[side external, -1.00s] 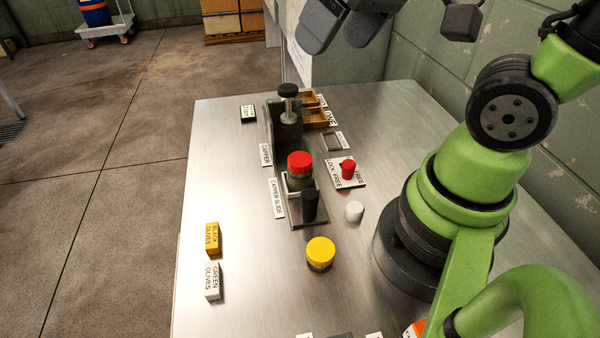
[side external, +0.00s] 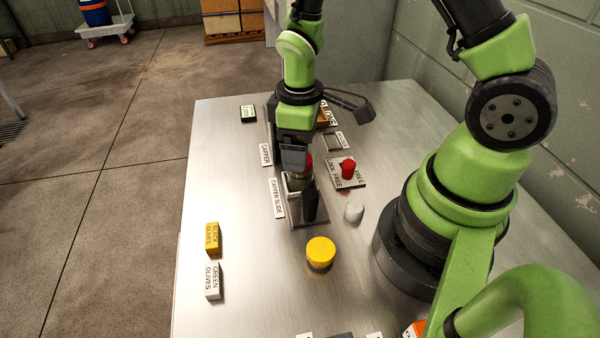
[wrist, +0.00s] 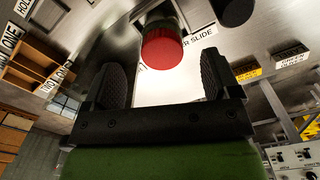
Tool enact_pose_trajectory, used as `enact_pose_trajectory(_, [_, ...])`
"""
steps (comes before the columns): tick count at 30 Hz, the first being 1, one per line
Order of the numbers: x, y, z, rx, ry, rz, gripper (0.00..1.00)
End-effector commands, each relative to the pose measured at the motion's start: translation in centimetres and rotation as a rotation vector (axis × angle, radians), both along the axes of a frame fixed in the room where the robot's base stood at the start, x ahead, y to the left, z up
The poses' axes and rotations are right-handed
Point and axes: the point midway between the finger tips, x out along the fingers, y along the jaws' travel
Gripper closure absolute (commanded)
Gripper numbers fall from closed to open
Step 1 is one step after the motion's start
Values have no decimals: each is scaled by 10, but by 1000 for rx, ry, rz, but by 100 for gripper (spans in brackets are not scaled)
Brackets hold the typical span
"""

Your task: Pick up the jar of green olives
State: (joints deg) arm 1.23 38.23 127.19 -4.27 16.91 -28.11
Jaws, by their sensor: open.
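A red-lidded jar (side external: 308,163) with a greenish body stands in the holder of the capper slide (side external: 312,216). Its contents are not readable. My gripper (side external: 294,160) is over the jar and partly hides it in the side view. In the wrist view, the red lid (wrist: 162,50) shows between and beyond the two open fingers of my gripper (wrist: 162,80). Nothing is held. A yellow-lidded jar (side external: 320,251) stands apart on the table, in front of the slide. A white block labelled GREEN OLIVES (side external: 213,282) lies at the left edge.
A dark knob (side external: 310,203) stands at the slide's near end. A white cylinder (side external: 354,212) and a red knob on a labelled plate (side external: 347,170) are to the right. A yellow BLACK OLIVES block (side external: 212,238) is at left. The table's left middle (side external: 225,165) is clear.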

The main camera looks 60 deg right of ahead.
Motion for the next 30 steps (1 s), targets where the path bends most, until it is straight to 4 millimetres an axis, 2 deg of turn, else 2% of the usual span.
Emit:
enact_pose_trajectory(5, [-1,0,-12,0,2,1,18])
enact_pose_trajectory(15, [-2,2,-55,0,2,-2,18])
enact_pose_trajectory(24, [-2,2,-59,0,-1,-2,18])
enact_pose_trajectory(26, [-2,2,-59,-1,-1,-2,29])
enact_pose_trajectory(30, [-2,2,-59,0,-1,-1,61])
